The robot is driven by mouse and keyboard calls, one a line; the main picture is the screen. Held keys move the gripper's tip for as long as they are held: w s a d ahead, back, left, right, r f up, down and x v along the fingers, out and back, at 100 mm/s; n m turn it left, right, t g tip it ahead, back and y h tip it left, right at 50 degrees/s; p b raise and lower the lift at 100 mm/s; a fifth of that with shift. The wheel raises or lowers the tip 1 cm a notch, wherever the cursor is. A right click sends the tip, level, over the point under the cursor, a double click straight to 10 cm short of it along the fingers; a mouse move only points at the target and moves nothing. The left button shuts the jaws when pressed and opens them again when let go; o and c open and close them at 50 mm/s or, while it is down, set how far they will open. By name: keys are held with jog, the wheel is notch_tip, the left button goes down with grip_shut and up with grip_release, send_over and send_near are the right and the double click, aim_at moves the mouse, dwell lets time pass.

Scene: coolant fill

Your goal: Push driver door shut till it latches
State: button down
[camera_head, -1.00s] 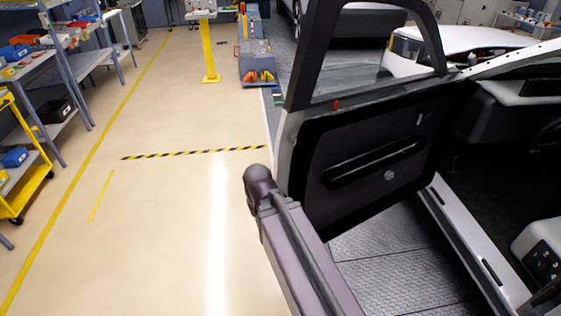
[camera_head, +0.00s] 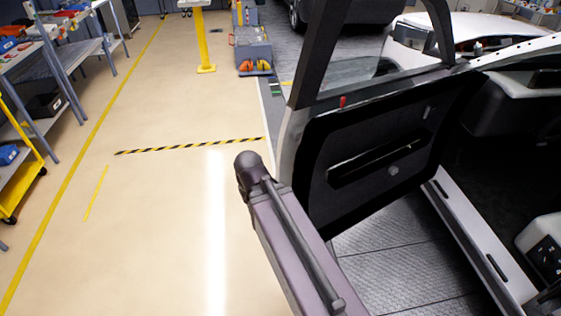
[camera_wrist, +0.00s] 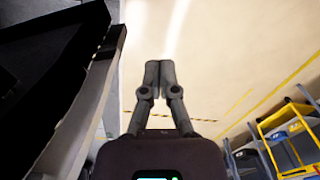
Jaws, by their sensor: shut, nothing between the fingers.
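The driver door (camera_head: 375,155) of the white car stands wide open in the head view, its dark inner panel facing me. The door sill (camera_head: 470,235) and the dark cabin show to its right. My arm reaches up beside the door's outer free edge, on the left. In the wrist view my gripper (camera_wrist: 160,66) is shut and empty, with its fingertips together over the pale floor. The door edge (camera_wrist: 85,110) shows at the left of the wrist view, apart from the fingers. The gripper's fingers are hidden in the head view.
A yellow cart (camera_head: 20,165) and shelving stand at the far left. A yellow post (camera_head: 203,45) and a grey tool box (camera_head: 252,52) stand ahead. The pale floor left of the door is clear, crossed by a striped line (camera_head: 190,146).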

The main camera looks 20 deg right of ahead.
aim_at(279, 162)
jog(key=shift+a, duration=0.25)
jog(key=w+d+f+g+h+b, duration=0.1)
jog(key=w+d+f+h+b, duration=0.4)
jog(key=w+b, duration=0.3)
jog(key=w+d+f+h+b, duration=0.4)
jog(key=w+f+b, duration=0.1)
jog(key=w+b, duration=0.25)
jog(key=w+m+g+h+b, duration=0.1)
jog(key=w+h+b, duration=0.7)
jog(key=w+b, duration=0.5)
jog(key=shift+w+d+h, duration=0.4)
jog(key=shift+w+d, duration=0.05)
jog(key=shift+w, duration=0.65)
jog(key=shift+d+r, duration=0.1)
jog(key=shift+s+d, duration=0.85)
jog(key=shift+d, duration=0.85)
jog(key=shift+s+d, duration=0.9)
jog(key=shift+d, duration=0.85)
jog(key=shift+s+d, duration=0.85)
jog(key=shift+d, duration=0.85)
